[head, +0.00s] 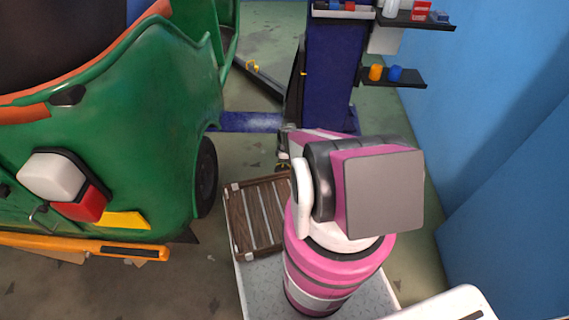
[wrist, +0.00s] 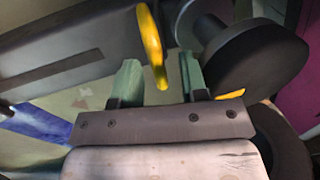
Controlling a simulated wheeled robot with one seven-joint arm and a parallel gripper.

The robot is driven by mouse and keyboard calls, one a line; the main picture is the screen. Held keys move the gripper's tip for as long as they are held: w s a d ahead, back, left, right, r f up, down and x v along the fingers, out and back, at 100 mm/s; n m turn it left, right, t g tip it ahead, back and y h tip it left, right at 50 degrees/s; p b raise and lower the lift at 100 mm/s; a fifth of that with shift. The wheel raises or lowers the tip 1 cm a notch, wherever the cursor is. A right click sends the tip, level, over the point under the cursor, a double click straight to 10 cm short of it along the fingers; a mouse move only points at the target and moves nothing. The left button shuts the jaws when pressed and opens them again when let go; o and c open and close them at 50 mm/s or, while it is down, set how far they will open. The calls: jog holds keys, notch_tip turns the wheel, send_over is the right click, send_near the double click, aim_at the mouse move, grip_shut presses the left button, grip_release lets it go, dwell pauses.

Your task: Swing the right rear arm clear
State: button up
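In the wrist view a yellow handle (wrist: 150,40) stands between the two green fingers of my gripper (wrist: 160,75). The fingers are apart, with a gap on each side of the handle; I see no grip on it. A dark grey lift arm (wrist: 70,50) runs across the upper left, and a dark round pad (wrist: 262,65) is close at the right. In the head view my own arm hides my gripper.
The green rickshaw (head: 130,110) fills the left of the head view, its wheel (head: 206,175) near a slatted wooden crate (head: 257,215). The blue post (head: 333,75) has a blue beam (head: 250,122) at its base and shelves (head: 395,77) at its right. A blue wall (head: 500,120) bounds the right.

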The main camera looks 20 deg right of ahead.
notch_tip(320, 180, up, 11)
jog(key=w, duration=0.2)
jog(key=shift+d+f, duration=0.2)
jog(key=shift+d, duration=0.2)
dwell(0.5)
jog(key=s+a+r+m, duration=0.2)
jog(key=s+r+m, duration=0.2)
jog(key=r, duration=0.5)
jog(key=s+a+r+m+t, duration=0.1)
jog(key=s+a+r+m, duration=0.2)
jog(key=r, duration=0.7)
jog(key=s+a+r+m+t, duration=0.1)
jog(key=s+r+m, duration=0.3)
jog(key=r, duration=0.6)
jog(key=shift+s+a+m+h, duration=0.4)
jog(key=shift+a+m, duration=0.35)
jog(key=shift+m, duration=0.45)
